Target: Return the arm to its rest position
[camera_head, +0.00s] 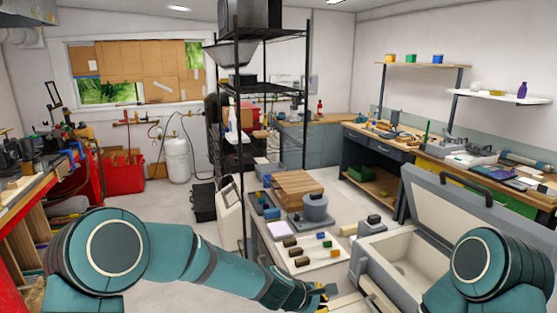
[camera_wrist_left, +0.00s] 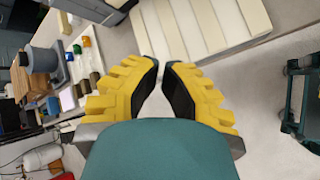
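My left arm reaches in from the left in the head view, low across the front. Its gripper (camera_head: 322,292) is at the bottom, just right of the middle, in front of the near end of the workbench. In the left wrist view the two yellow fingers with dark pads (camera_wrist_left: 161,66) stand a little apart, with floor showing between them and nothing held. A part of my right arm shows at the lower right of the head view; its gripper is out of frame.
A workbench with a white board (camera_head: 316,250), a grey pot (camera_head: 316,208) and wooden boards (camera_head: 297,185) lies just beyond the gripper. A large grey case with a raised lid (camera_head: 448,205) stands right of it. A black metal rack (camera_head: 239,130) rises behind the bench.

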